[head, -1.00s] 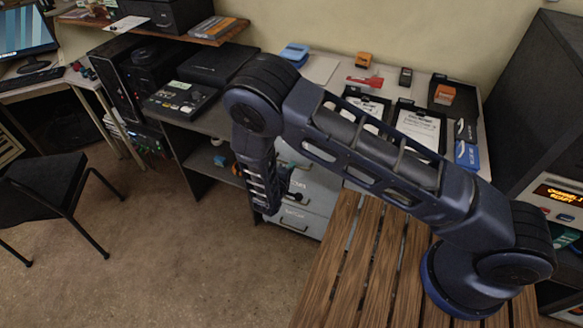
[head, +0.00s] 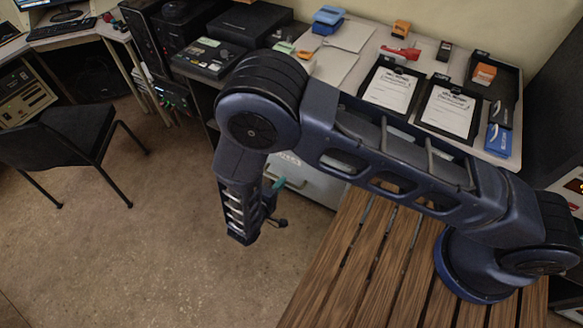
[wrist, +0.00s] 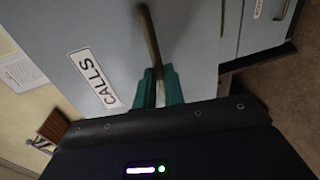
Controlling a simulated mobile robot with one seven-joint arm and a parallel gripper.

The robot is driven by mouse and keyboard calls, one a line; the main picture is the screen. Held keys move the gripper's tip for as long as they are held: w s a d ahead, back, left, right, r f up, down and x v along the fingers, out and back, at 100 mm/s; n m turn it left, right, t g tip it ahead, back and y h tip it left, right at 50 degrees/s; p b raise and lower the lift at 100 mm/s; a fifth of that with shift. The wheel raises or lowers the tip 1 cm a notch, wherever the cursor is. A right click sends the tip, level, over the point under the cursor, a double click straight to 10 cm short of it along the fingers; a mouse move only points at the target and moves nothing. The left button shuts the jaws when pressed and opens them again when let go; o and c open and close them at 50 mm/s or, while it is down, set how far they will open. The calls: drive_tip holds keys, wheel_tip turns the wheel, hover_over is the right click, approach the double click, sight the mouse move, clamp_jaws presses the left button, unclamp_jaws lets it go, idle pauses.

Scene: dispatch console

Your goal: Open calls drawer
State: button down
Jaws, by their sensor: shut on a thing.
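The calls drawer (wrist: 190,40) shows in the wrist view as a grey front with a white "CALLS" label (wrist: 95,76). Its bar handle (wrist: 149,35) runs down between the teal fingers of my gripper (wrist: 160,78), which is shut on it. The calls front seems to stand forward of the drawer front (wrist: 258,28) beside it; how far is unclear. In the head view my gripper (head: 275,188) is low at the cabinet's left side. My arm hides most of the drawer there; only part of a grey face (head: 310,180) shows.
A slatted wooden surface (head: 365,250) lies right of my gripper. The desk above holds clipboards (head: 390,88), a blue stapler-like item (head: 498,140) and small boxes. A black chair (head: 65,145) stands left. The floor (head: 150,250) between is clear.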

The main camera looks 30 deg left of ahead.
drive_tip(key=f+v, duration=0.2)
drive_tip(key=v, duration=1)
drive_tip(key=shift+s+f, duration=0.3)
drive_tip(key=shift+s, duration=0.1)
drive_tip(key=c, duration=1.5)
unclamp_jaws()
drive_tip(key=v, duration=1)
drive_tip(key=shift+s, duration=0.4)
drive_tip(key=shift+r, duration=0.1)
